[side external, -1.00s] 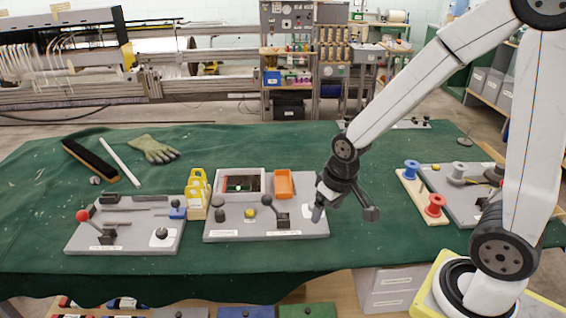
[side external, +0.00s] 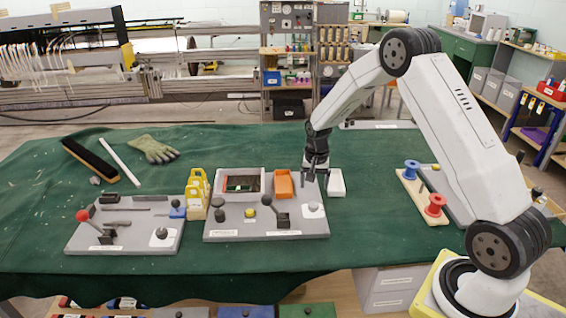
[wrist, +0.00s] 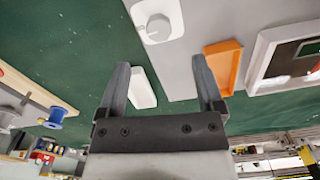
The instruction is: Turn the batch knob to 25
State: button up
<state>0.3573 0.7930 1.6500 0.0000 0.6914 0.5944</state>
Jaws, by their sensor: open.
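A round grey knob (side external: 313,206) sits at the right end of the middle grey panel (side external: 290,228). In the wrist view a pale knob (wrist: 157,27) stands on a white plate near the top edge, ahead of the fingertips. I cannot read the labels or the dial value, so I cannot tell which knob is the batch knob. Another knob (side external: 161,233) sits on a white plate on the left panel. My gripper (side external: 316,177) points down behind the right end of the middle panel, apart from the knob. In the wrist view my gripper (wrist: 163,72) is open and empty.
An orange tray (side external: 283,183), a framed window (side external: 263,183) and a black lever (side external: 281,219) are on the middle panel. A white block (side external: 337,184) lies right of it. Yellow holders (side external: 197,190) stand left; red and blue spools (side external: 435,204) stand right. Green cloth between is clear.

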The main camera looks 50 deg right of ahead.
aim_at(313, 204)
jog(key=shift+w+d+f, duration=0.1)
jog(key=shift+d+f, duration=0.2)
jog(key=shift+d, duration=0.05)
jog(key=shift+f, duration=0.15)
jog(key=shift+f, duration=3.75)
grip_shut()
